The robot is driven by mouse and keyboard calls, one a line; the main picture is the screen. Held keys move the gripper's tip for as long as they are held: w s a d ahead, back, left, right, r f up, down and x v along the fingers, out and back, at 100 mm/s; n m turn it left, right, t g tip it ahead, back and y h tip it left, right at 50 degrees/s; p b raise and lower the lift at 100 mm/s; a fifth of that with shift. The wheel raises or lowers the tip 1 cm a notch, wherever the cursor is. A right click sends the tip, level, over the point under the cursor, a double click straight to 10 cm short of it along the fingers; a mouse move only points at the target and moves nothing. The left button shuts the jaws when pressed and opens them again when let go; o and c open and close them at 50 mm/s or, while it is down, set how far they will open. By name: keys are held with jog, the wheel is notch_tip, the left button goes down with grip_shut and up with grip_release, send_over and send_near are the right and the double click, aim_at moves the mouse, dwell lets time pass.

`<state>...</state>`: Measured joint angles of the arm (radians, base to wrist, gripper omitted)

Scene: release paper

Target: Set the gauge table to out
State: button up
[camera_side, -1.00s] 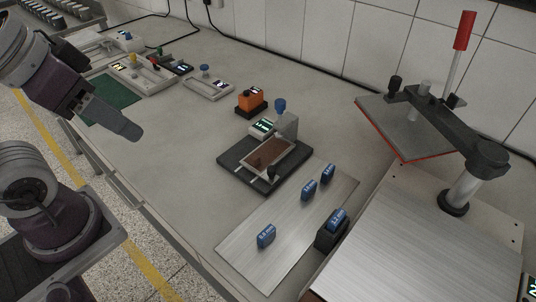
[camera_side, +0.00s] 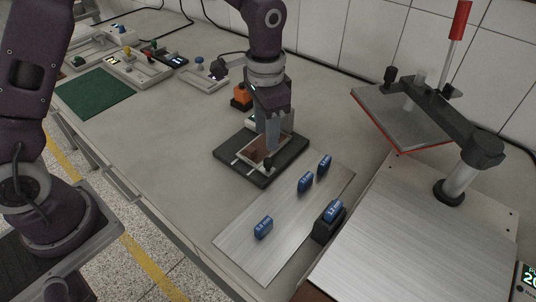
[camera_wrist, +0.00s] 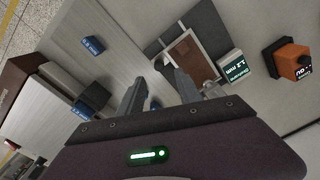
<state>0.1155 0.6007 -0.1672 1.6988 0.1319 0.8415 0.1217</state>
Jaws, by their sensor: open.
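The gauge table stands mid-bench on a dark base (camera_side: 230,153), with a brown plate (camera_side: 250,156) in a pale frame. A dark knob (camera_side: 269,162) sits at its near right side. In the wrist view the brown plate (camera_wrist: 190,57) lies beyond my fingers, next to a display (camera_wrist: 236,67) that seems to read 1.2 mm. My gripper (camera_side: 272,145) points down over the gauge's right side and hides its upright and blue knob. In the wrist view my gripper (camera_wrist: 158,92) is open, with a small part of something blue between its fingers. I cannot tell whether it touches anything.
An orange device (camera_side: 240,97) stands just behind. Several blue gauge blocks lie on or near a metal plate (camera_side: 245,243) in front, one in a dark holder (camera_side: 322,231). A press with a red handle (camera_side: 460,20) stands at right. A green mat (camera_side: 95,95) lies far left.

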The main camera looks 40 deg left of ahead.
aim_at(268, 160)
notch_tip(268, 160, down, 8)
jog(key=shift+w+d, duration=0.1)
jog(key=shift+d, duration=0.05)
grip_shut()
jog(key=shift+r, duration=0.1)
dwell(1.4)
